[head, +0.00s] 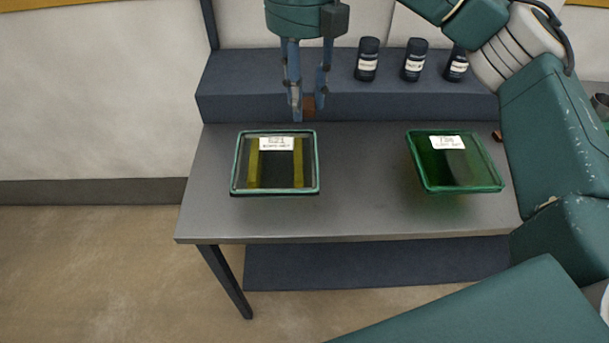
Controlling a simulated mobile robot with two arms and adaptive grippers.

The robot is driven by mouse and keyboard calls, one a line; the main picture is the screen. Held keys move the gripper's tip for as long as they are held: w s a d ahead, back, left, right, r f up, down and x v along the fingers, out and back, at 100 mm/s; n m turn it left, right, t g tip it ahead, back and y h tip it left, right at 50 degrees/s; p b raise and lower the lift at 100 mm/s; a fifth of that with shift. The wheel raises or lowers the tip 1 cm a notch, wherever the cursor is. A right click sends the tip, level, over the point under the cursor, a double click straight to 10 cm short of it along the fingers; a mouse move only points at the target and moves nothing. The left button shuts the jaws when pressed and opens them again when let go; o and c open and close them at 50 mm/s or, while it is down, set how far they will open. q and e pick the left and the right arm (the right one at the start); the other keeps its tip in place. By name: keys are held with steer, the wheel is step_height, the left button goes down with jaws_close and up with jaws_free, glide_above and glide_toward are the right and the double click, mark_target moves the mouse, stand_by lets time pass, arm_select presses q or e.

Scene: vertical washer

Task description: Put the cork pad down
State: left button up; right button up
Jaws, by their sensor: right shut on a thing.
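My right gripper (307,104) reaches down from the top of the head view, over the back of the grey table. It is shut on a small brown cork pad (309,103), seen between its fingertips in front of the raised dark shelf. The gap between the pad and the table or shelf is hard to judge. Part of the pad is hidden by the fingers. My left gripper is not in view.
The grey table (360,215) holds a clear tray with yellow strips (318,165) and a green tray (416,165), both labelled. Several dark bottles (367,60) stand on the raised shelf (232,85). A small brown piece (497,135) lies at right. The table between the trays is clear.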

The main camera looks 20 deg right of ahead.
mark_target(304, 180)
step_height(304, 180, down, 15)
steer(key=shift+r+p, duration=0.15)
steer(key=shift+p, duration=0.95)
steer(key=shift+f+p, duration=0.4)
steer(key=shift+f, duration=1.95)
steer(key=shift+c, duration=0.2)
steer(key=o, duration=0.8)
steer(key=shift+f, duration=0.1)
steer(key=shift+r+b, duration=1.45)
steer(key=shift+r, duration=4.75)
steer(key=shift+f, duration=0.1)
